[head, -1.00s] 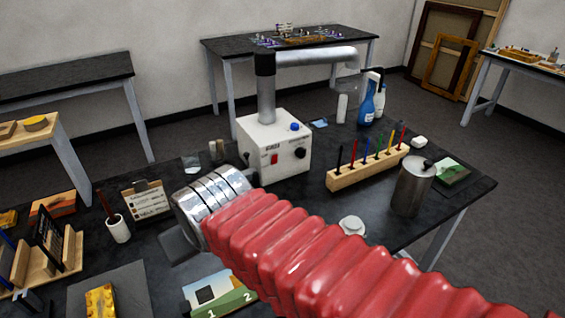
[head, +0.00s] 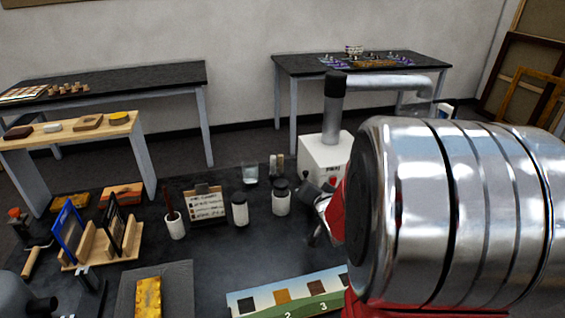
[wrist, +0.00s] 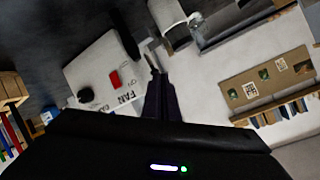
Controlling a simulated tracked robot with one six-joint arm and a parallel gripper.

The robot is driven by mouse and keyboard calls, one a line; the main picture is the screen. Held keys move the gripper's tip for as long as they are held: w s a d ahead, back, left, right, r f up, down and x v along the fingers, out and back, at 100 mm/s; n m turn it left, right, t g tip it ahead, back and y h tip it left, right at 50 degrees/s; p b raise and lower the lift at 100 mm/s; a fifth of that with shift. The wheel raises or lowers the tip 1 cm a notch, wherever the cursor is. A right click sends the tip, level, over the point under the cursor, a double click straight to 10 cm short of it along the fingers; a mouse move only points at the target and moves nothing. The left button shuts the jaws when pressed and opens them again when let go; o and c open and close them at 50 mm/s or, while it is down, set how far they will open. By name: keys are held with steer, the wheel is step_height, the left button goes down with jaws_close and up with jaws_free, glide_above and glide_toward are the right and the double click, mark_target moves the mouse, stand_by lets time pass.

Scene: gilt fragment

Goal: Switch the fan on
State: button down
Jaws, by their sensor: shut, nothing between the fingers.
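The fan unit is a white box (head: 322,155) with a grey duct rising from it. In the wrist view the box (wrist: 100,62) is tilted, with a FAN label, a red switch (wrist: 114,79) and a black knob (wrist: 85,95). My gripper (wrist: 154,70) is shut and empty, its tip just right of the box in the picture and apart from the red switch. I cannot tell whether the switch is on or off.
White jars with dark lids (head: 281,199), a glass (head: 249,174) and a small sign (head: 206,204) stand left of the box. A color strip (head: 290,294) and a gold piece on a grey mat (head: 148,296) lie in front. My arm blocks the right side.

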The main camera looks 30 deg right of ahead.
steer(key=s+d+f+m+t, duration=0.3)
steer(key=d+f+m, duration=0.15)
steer(key=d, duration=0.25)
steer(key=m+t, duration=0.3)
steer(key=m, duration=0.2)
glide_toward(336, 178)
steer(key=v, duration=0.4)
steer(key=shift+w+h, duration=0.15)
steer(key=shift+h, duration=0.15)
steer(key=shift+w, duration=0.1)
steer(key=shift+x, duration=4.95)
